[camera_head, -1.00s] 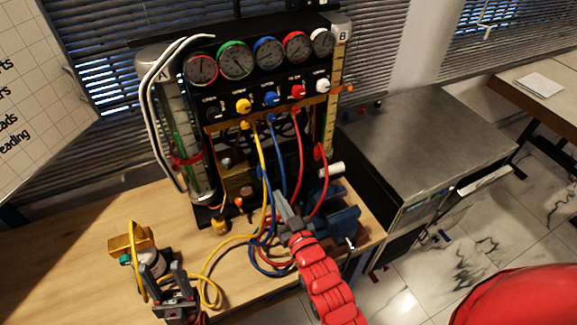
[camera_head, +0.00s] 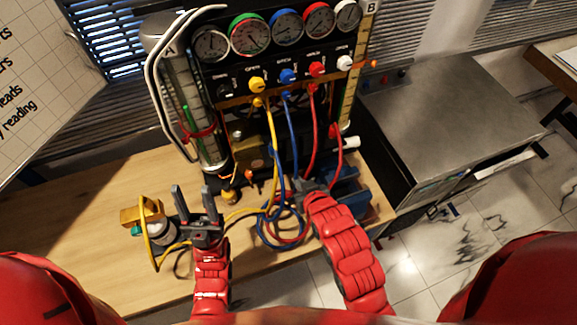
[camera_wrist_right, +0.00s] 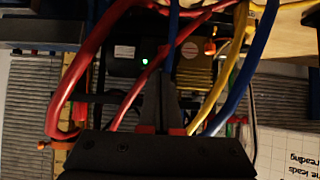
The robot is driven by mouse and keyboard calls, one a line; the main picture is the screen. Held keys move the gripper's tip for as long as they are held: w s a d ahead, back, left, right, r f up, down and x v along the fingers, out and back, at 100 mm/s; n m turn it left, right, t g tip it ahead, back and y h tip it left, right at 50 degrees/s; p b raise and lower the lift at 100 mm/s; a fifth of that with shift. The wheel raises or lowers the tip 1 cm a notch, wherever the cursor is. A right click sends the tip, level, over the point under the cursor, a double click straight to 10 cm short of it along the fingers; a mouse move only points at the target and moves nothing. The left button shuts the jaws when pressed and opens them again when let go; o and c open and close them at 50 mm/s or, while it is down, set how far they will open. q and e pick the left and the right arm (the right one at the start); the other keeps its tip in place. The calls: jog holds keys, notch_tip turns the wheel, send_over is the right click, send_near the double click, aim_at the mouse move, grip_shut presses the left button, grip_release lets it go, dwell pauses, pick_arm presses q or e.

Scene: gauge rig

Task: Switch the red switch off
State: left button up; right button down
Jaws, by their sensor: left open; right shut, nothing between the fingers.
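I cannot clearly make out a red switch. A red knob (camera_head: 316,69) sits on the black gauge panel, between a blue and a white knob. A dark box (camera_wrist_right: 125,62) with a small green light is behind the hoses in the right wrist view. My right gripper (camera_head: 306,184) is shut and empty, low in front of the rig among the hoses. Its closed fingers (camera_wrist_right: 160,80) point toward the dark box and a brass block (camera_wrist_right: 194,68). My left gripper (camera_head: 193,189) is open and empty, fingers up, above the bench beside the yellow-topped device (camera_head: 143,212).
Yellow (camera_head: 274,135), blue (camera_head: 292,140) and red (camera_head: 312,145) hoses hang from the panel and loop on the wooden bench (camera_head: 110,185). A blue vise-like tool (camera_head: 345,190) is right of my right gripper. A metal cabinet (camera_head: 440,110) stands at right. The bench's left part is clear.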

jog(key=b+x, duration=0.6)
jog(key=x, duration=0.8)
jog(key=shift+b, duration=0.4)
